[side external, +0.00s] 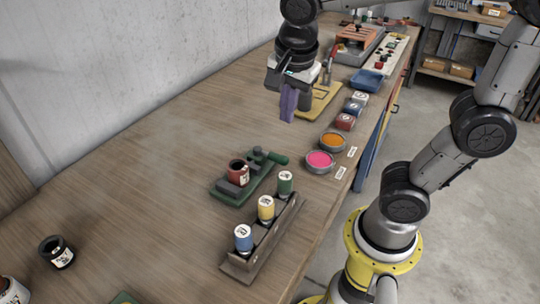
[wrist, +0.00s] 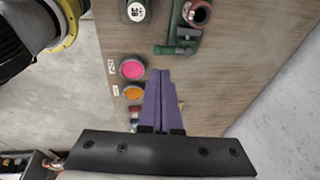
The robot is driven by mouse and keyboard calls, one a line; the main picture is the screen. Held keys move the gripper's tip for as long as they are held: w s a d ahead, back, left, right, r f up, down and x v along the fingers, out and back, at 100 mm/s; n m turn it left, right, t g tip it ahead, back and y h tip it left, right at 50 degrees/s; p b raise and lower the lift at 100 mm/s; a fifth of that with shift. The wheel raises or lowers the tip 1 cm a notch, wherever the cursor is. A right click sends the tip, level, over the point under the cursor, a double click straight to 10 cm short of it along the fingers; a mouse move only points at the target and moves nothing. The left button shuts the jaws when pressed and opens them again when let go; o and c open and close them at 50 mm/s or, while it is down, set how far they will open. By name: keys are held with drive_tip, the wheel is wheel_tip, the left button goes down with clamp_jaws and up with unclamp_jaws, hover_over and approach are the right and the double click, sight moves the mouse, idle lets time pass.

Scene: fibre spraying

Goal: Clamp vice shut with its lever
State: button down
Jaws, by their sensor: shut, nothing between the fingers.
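The green vice (side external: 243,178) lies on the workbench near the middle of the side view. A dark red container (side external: 238,173) with a label stands in it, between its blocks. The vice's green lever (side external: 277,158) sticks out at its far right end. In the wrist view the vice (wrist: 182,33) is at the top, and the red container (wrist: 197,12) shows at the edge. My gripper (side external: 288,104), with purple fingers, is shut and empty. It hangs above the bench, beyond the vice and apart from it. It also shows in the wrist view (wrist: 161,75).
A rack (side external: 262,240) with blue, yellow and green-labelled bottles stands in front of the vice. Pink (side external: 319,161) and orange (side external: 332,140) tins sit near the bench's right edge. A dark jar (side external: 57,252) stands at left. Bench left of the vice is clear.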

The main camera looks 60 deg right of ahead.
sight(272, 156)
drive_tip(key=w+a+f+g+h, duration=0.1)
drive_tip(key=w+a+f+g, duration=0.1)
drive_tip(key=w+a+f, duration=0.3)
drive_tip(key=shift+f, duration=0.2)
drive_tip(key=x, duration=1)
drive_tip(key=shift+d+f, duration=0.1)
drive_tip(key=shift+d, duration=0.1)
drive_tip(key=shift+d+f, duration=0.15)
drive_tip(key=shift+d, duration=1.05)
drive_tip(key=shift+d+f, duration=0.1)
drive_tip(key=shift+d, duration=0.6)
